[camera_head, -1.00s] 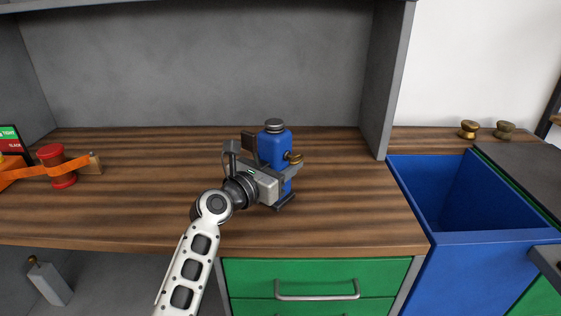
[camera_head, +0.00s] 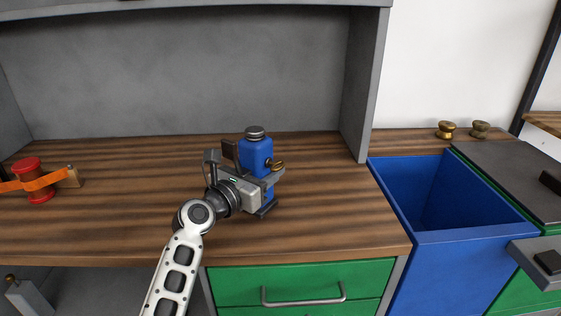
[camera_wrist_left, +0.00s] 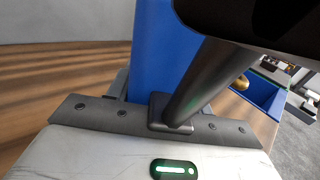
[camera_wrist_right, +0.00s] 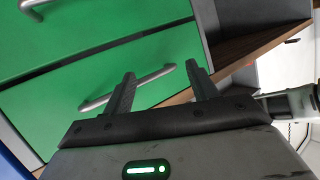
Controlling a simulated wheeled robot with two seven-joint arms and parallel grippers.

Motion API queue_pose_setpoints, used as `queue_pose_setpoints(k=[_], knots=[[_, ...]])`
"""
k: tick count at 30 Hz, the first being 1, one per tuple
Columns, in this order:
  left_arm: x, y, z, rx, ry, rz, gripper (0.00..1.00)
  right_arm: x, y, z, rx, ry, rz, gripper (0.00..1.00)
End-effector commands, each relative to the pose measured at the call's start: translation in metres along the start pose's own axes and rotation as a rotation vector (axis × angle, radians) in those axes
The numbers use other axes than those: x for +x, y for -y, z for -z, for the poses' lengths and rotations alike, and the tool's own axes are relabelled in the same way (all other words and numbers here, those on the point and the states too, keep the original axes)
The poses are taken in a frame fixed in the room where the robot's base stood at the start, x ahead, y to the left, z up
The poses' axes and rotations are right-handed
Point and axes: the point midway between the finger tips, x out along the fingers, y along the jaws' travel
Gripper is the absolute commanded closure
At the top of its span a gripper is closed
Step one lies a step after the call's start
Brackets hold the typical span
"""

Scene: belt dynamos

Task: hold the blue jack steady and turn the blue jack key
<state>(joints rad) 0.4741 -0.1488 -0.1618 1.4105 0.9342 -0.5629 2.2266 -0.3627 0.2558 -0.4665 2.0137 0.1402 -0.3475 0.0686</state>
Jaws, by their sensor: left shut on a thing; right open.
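The blue jack (camera_head: 255,154) stands upright on the wooden worktop, with a grey cap on top. The blue jack key (camera_head: 278,166) is a small brass knob on its right side. My left gripper (camera_head: 262,180) reaches in from the front left and is shut on the jack's body, below the key. In the left wrist view the blue jack body (camera_wrist_left: 160,45) rises just beyond the palm, partly hidden by a dark bar. My right gripper (camera_wrist_right: 162,86) is open and empty in the right wrist view, facing green drawers; I cannot make it out surely in the head view.
A blue open bin (camera_head: 450,238) stands right of the worktop. Green drawers (camera_head: 290,280) with metal handles are below the worktop edge. A red spool with an orange belt (camera_head: 33,185) is at the left. Two brass knobs (camera_head: 446,129) sit at the back right.

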Motion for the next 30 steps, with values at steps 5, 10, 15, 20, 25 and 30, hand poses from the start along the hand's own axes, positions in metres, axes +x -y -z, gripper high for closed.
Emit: queue_pose_setpoints(k=[5, 10, 15, 20, 25, 30], knots=[[-0.001, 0.001, 0.001, -0.001, -0.002, 0.002, 1.00, 0.035, 0.045, 0.059, -0.073, -0.145, 0.210, 0.42], [-0.003, -0.004, -0.001, 0.001, 0.002, -0.006, 1.00, 0.048, 0.072, 0.083, -0.125, -0.198, 0.342, 0.42], [0.001, 0.001, 0.001, 0.000, 0.000, 0.002, 1.00, 0.053, 0.079, 0.095, -0.178, -0.216, 0.421, 0.42], [0.001, 0.002, 0.000, 0.000, 0.000, 0.003, 1.00, 0.053, 0.049, 0.135, -0.128, -0.293, 0.428, 0.42], [0.001, 0.001, 0.000, 0.000, 0.000, 0.001, 1.00, 0.041, 0.000, 0.179, -0.127, -0.346, 0.425, 0.42], [0.000, 0.000, 0.000, 0.000, 0.000, 0.000, 1.00, 0.021, -0.048, 0.213, -0.191, -0.334, 0.414, 0.42]])
